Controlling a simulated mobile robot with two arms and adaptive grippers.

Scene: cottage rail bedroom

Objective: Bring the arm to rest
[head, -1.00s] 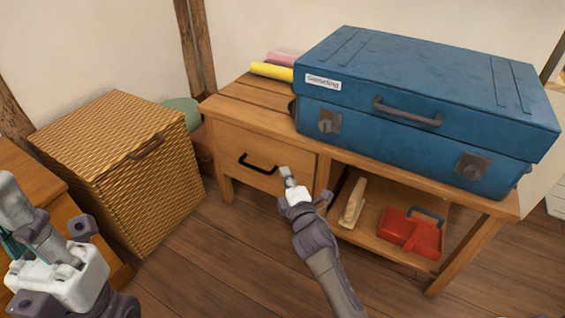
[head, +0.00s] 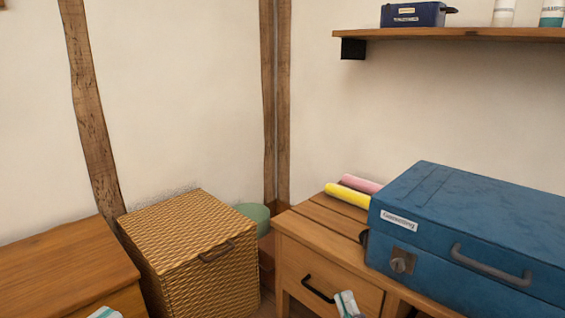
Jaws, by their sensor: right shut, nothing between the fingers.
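My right gripper (head: 347,304) shows only by its tip at the bottom edge, in front of the drawer front of the wooden table (head: 340,283). Its fingers are together with nothing between them. The rest of my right arm is below the picture. A small end of my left gripper (head: 105,313) shows at the bottom left, in front of the wooden chest (head: 65,262). Too little of it shows to tell open from shut.
A blue case (head: 465,225) lies on the table, with pink (head: 362,184) and yellow (head: 347,199) rolls behind it. A wicker basket (head: 205,255) stands left of the table. A wall shelf (head: 460,34) holds a blue box (head: 412,15) and bottles.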

